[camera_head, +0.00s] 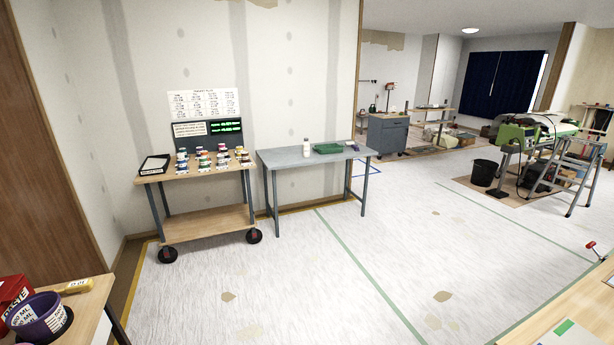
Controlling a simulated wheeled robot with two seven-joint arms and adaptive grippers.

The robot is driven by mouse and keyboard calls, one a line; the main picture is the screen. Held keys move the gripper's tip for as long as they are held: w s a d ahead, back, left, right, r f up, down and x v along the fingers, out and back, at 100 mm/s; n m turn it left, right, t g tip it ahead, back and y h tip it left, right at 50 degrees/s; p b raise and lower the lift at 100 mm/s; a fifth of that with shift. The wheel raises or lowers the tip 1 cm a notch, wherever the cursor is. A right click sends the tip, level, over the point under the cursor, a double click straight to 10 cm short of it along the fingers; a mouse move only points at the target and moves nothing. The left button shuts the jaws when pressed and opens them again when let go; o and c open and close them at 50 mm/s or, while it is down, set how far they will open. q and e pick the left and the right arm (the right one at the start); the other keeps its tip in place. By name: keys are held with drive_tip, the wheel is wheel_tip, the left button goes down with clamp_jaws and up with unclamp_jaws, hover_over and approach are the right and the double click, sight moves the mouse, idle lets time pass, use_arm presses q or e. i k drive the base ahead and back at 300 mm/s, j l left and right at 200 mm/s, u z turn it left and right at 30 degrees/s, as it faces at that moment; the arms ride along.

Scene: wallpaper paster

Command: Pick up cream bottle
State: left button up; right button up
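A small white or cream bottle (306,148) stands upright on the grey metal table (285,159) near the back wall, left of a green cloth or mat. It is small in the view and its label cannot be read. It stands across the floor from my viewpoint. Neither of my grippers shows in the head view.
A wheeled wooden cart (205,223) with several small jars stands left of the table. A wooden bench with a purple bucket (38,318) is at bottom left; another bench (574,318) is at bottom right. The pale floor (300,285) between is clear.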

sight(306, 146)
drive_tip(key=i+z, duration=0.15)
drive_tip(key=i, duration=0.4)
drive_tip(key=i+j+z, duration=0.15)
drive_tip(key=i, duration=0.4)
drive_tip(key=i+j+z, duration=0.1)
drive_tip(key=i+j, duration=0.15)
drive_tip(key=i, duration=0.25)
drive_tip(key=i+j, duration=0.15)
drive_tip(key=i, duration=0.3)
drive_tip(key=i+j, duration=0.15)
drive_tip(key=i, duration=0.3)
drive_tip(key=i+j, duration=0.2)
drive_tip(key=i, duration=0.2)
drive_tip(key=i+j, duration=0.15)
drive_tip(key=i, duration=0.3)
